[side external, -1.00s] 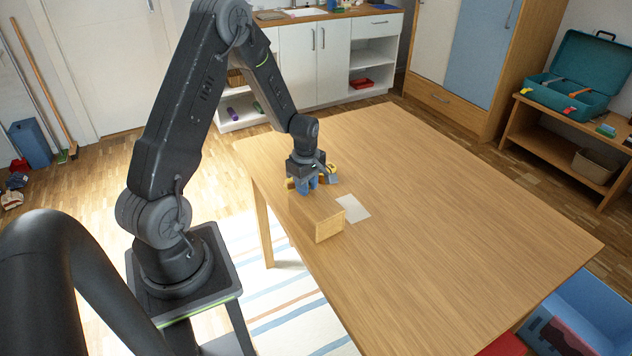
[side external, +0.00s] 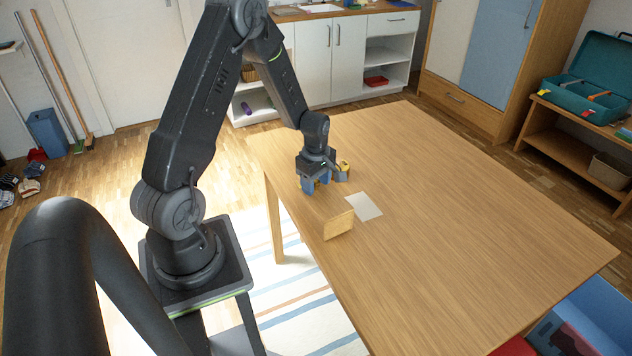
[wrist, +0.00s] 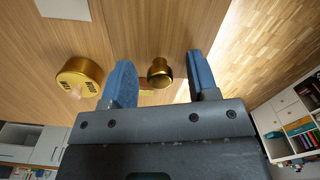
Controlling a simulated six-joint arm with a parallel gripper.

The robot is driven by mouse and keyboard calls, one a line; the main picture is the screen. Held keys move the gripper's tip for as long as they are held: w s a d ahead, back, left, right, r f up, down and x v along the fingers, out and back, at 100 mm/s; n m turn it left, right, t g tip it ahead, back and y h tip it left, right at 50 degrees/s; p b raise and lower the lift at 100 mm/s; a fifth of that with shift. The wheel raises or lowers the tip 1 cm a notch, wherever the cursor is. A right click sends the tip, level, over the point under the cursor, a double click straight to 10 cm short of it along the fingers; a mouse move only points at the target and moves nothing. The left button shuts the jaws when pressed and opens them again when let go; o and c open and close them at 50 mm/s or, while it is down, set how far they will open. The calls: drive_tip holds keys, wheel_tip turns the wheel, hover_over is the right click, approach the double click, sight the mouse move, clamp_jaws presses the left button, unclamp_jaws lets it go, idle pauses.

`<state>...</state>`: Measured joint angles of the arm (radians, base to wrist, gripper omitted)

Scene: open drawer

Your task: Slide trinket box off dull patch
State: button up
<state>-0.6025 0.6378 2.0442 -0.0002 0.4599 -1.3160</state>
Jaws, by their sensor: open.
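A plain wooden box (side external: 338,225), coloured like the table, stands near the table's left edge; I take it for the trinket box. A pale flat rectangle (side external: 364,206) lies on the table beside it, apparently the dull patch; it also shows in the wrist view (wrist: 65,8). I cannot tell whether the box touches it. My gripper (side external: 316,186) is low at the box's far end, fingers pointing down. In the wrist view its blue fingers (wrist: 160,82) are open on either side of a brass knob (wrist: 159,70), with gaps visible. What the knob is fixed to is unclear.
A round brass-coloured tin (wrist: 80,76) stands close outside one finger; in the side view it shows just right of my gripper (side external: 344,165). The table (side external: 460,210) is clear to the right. Its left edge is close to the box.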

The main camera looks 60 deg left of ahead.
wheel_tip(320, 180, up, 14)
idle(0.6)
drive_tip(key=s+d+r+m+t, duration=0.2)
drive_tip(key=s+d+r+m, duration=0.5)
drive_tip(key=d+m, duration=0.4)
drive_tip(key=s+d+r+m+t, duration=0.3)
drive_tip(key=s+d+r+m, duration=0.3)
drive_tip(key=d+m, duration=0.5)
drive_tip(key=shift+s+d+r+t, duration=0.25)
drive_tip(key=shift+s+r+t, duration=0.05)
drive_tip(key=shift+s+r, duration=0.1)
